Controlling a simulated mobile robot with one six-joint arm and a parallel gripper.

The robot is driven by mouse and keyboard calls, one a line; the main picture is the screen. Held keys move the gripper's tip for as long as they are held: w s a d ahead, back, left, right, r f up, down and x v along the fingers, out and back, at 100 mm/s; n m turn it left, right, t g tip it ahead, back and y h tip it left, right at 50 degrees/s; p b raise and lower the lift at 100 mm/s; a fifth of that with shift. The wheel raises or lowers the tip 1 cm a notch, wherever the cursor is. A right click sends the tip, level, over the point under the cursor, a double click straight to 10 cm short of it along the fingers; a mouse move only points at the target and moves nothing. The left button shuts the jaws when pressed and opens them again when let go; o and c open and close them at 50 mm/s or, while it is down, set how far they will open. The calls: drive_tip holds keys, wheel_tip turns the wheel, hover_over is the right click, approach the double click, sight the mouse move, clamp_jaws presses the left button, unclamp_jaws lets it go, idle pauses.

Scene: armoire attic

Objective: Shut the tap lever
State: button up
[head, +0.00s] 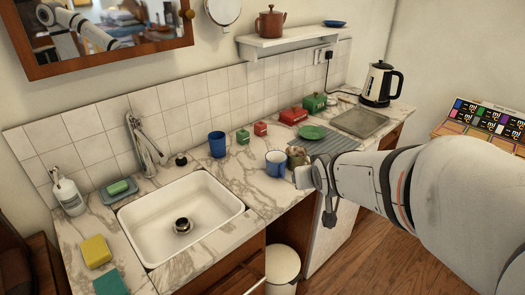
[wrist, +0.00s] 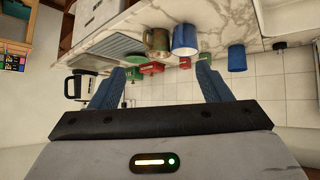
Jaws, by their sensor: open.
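The chrome tap (head: 146,145) stands behind the white sink in the head view. Its thin lever (head: 136,122) is at the top of the tap and appears tilted up; its exact setting is too small to tell. My gripper (head: 306,178) is well to the right of the tap, by the counter's front edge near the mugs. In the wrist view my gripper (wrist: 158,82) is open, its two blue fingers wide apart with nothing held between them. I cannot make out the tap lever in the wrist view.
The sink (head: 135,222) is empty. A soap bottle (head: 68,195) stands left of the tap. A shelf (head: 290,40) juts out above.

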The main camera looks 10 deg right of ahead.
sight(284, 172)
drive_tip(key=w+f+t+y+b, duration=0.1)
drive_tip(key=w+f+t+b, duration=0.1)
drive_tip(key=w+f+b, duration=0.2)
drive_tip(key=w+a+f+n+t+y+b, duration=0.1)
drive_tip(key=w+f+t+b, duration=0.1)
drive_tip(key=w+f+b, duration=0.2)
drive_tip(key=w+f+n+t+y+b, duration=0.1)
drive_tip(key=w+f+t+y+b, duration=0.1)
drive_tip(key=f, duration=0.4)
drive_tip(key=shift+w+a+t+b, duration=0.15)
drive_tip(key=shift+w+t+b, duration=0.1)
drive_tip(key=shift+w+b, duration=0.45)
drive_tip(key=shift+w+a+t+b, duration=0.1)
drive_tip(key=shift+w+t+b, duration=0.15)
drive_tip(key=shift+w+b, duration=0.45)
drive_tip(key=shift+w+a+f+n+t+y+b, duration=0.2)
drive_tip(key=shift+w+f+n+t+y+b, duration=0.2)
drive_tip(key=shift+y, duration=0.2)
drive_tip(key=x, duration=0.7)
drive_tip(key=shift+w+r, duration=0.3)
drive_tip(key=shift+c, duration=0.2)
clamp_jaws()
